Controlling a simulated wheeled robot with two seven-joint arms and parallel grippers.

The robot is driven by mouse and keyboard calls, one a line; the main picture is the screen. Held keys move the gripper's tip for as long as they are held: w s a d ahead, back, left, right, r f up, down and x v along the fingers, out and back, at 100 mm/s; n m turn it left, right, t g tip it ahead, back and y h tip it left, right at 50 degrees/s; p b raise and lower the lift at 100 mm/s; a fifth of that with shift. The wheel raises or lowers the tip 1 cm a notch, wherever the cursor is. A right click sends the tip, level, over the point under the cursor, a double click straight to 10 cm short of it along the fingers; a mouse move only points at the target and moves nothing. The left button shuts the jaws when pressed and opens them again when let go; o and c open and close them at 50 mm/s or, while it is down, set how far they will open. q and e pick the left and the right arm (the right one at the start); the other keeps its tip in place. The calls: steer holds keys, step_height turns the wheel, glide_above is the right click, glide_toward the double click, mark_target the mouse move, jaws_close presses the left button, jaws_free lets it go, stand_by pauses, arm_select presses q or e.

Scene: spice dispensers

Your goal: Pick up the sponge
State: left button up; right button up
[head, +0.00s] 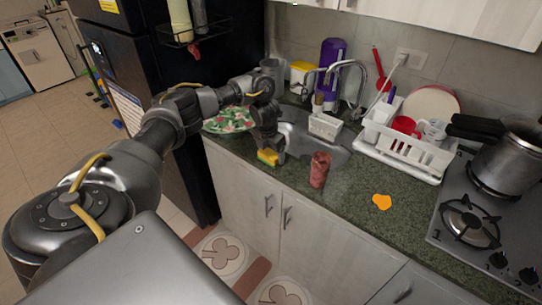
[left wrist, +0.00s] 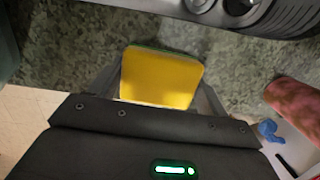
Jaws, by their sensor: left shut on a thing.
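The sponge (head: 268,157) is yellow with a green layer and is at the front edge of the counter, left of the sink. In the left wrist view its yellow face (left wrist: 162,78) fills the space between the fingers. My left gripper (head: 270,150) comes down over the sponge from above and is shut on it, a finger on either side. I cannot tell whether the sponge still touches the counter. My right gripper is not in view.
A reddish-brown cylinder (head: 319,170) stands right of the sponge on the counter (head: 345,196). A patterned bowl (head: 229,120) is left of the sink (head: 301,133).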

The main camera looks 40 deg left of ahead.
mark_target(271, 151)
arm_select(q)
steer(key=shift+r, duration=0.1)
steer(key=shift+r+b, duration=0.45)
steer(key=shift+b, duration=0.05)
steer(key=r, duration=0.3)
steer(key=shift+s+r+p, duration=0.25)
steer(key=shift+s+p, duration=0.05)
steer(key=shift+p, duration=0.05)
steer(key=s+d+r+p, duration=0.1)
steer(key=s+r, duration=0.3)
steer(key=s, duration=0.3)
steer(key=s+r+p, duration=0.1)
steer(key=s+r, duration=0.4)
steer(key=s, duration=0.2)
steer(key=d+f+m+g+b, duration=0.2)
steer(key=d+m+g, duration=0.1)
steer(key=d+m, duration=1.9)
steer(key=m, duration=0.8)
steer(key=shift+s+d+h+b, duration=0.15)
steer(key=shift+d+h+b, duration=0.15)
steer(key=shift+d+h, duration=0.1)
